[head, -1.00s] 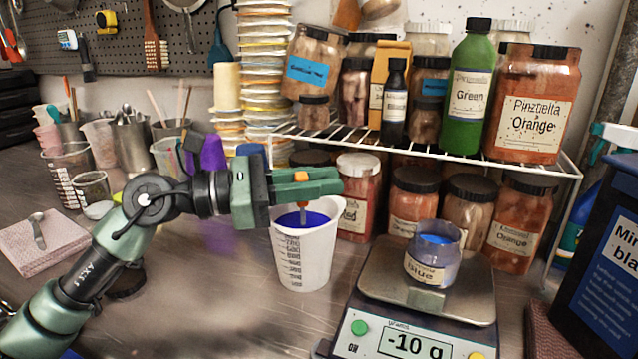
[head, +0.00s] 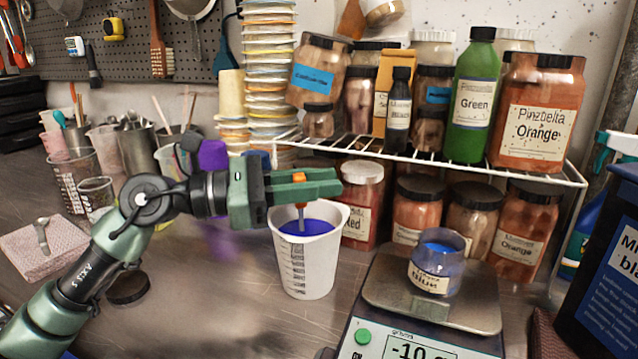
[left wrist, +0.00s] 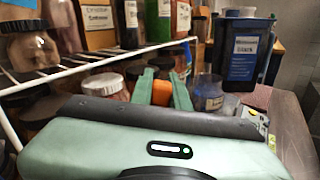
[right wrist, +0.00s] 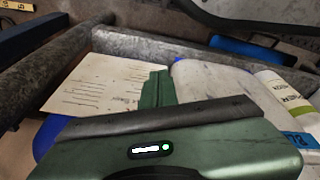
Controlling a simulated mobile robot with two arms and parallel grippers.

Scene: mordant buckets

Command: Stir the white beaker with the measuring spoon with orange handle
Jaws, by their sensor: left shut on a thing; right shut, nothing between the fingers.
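The white beaker (head: 306,268) stands upright on the metal bench and holds blue liquid. My left gripper (head: 318,186) is above the beaker's rim, shut on the orange handle of the measuring spoon (head: 299,179). The spoon's shaft points down into the beaker, and its lower end is hidden in the blue liquid. The orange handle also shows between the fingers in the left wrist view (left wrist: 162,93). My right gripper (right wrist: 157,88) is shut and empty, seen only in the right wrist view, above a printed sheet and bottles.
A scale (head: 432,300) with an open blue jar (head: 437,262) stands right of the beaker. Behind is a wire rack (head: 430,155) with jars and bottles. A folded cloth (head: 45,246) with a metal spoon lies at the left, near several cups.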

